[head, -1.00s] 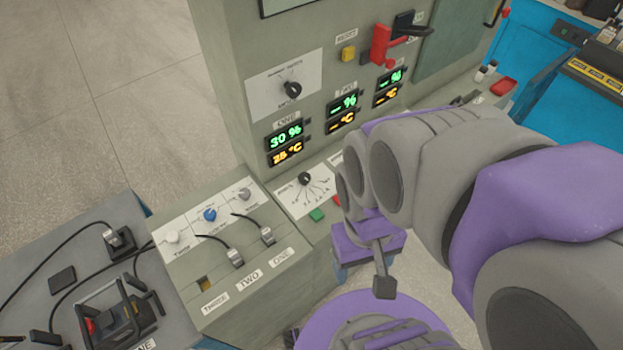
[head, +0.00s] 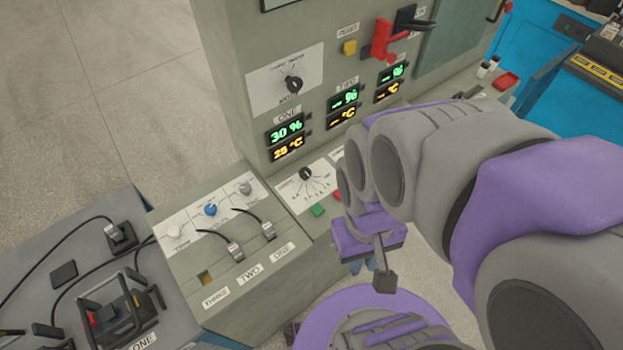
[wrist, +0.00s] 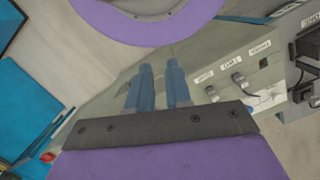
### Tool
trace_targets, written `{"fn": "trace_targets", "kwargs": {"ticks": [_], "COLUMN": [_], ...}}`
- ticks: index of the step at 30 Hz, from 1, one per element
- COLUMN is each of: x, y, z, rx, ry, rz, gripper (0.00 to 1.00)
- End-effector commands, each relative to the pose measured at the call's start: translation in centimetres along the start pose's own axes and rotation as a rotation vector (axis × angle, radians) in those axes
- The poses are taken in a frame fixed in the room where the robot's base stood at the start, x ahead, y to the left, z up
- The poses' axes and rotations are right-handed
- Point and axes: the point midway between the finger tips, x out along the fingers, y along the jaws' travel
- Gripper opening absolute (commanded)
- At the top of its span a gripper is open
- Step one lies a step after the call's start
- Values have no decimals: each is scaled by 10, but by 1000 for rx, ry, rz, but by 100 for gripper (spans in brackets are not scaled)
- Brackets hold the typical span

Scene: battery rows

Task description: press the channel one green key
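The channel one green key (head: 317,210) is a small green block on the sloped ledge, below the dial (head: 305,173) and the ONE readouts (head: 287,138). The readouts show 30 % and 25 °C. My gripper (head: 372,264) is to the right of the green key and apart from it. Its purple body hides part of the ledge to the right of the key. In the wrist view my gripper's two blue fingers (wrist: 159,66) stand side by side with a narrow gap and nothing between them. I cannot make out the green key in the wrist view.
A lower box with knobs and two plugged cables (head: 235,250) stands left of the ledge. A battery (head: 122,312) sits on the grey bench at left. A yellow button (head: 349,47) and red lever (head: 381,40) are higher on the cabinet.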

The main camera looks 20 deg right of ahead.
Motion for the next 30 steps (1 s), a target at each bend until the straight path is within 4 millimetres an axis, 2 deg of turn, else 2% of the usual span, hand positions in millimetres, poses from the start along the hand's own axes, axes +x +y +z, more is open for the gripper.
{"fn": "trace_targets", "kwargs": {"ticks": [1, 6, 30], "x": [0, 0, 0], "y": [0, 0, 0], "z": [0, 0, 0], "rx": [0, 0, 0], "ry": [0, 0, 0], "rz": [0, 0, 0], "gripper": [14, 0, 0]}}
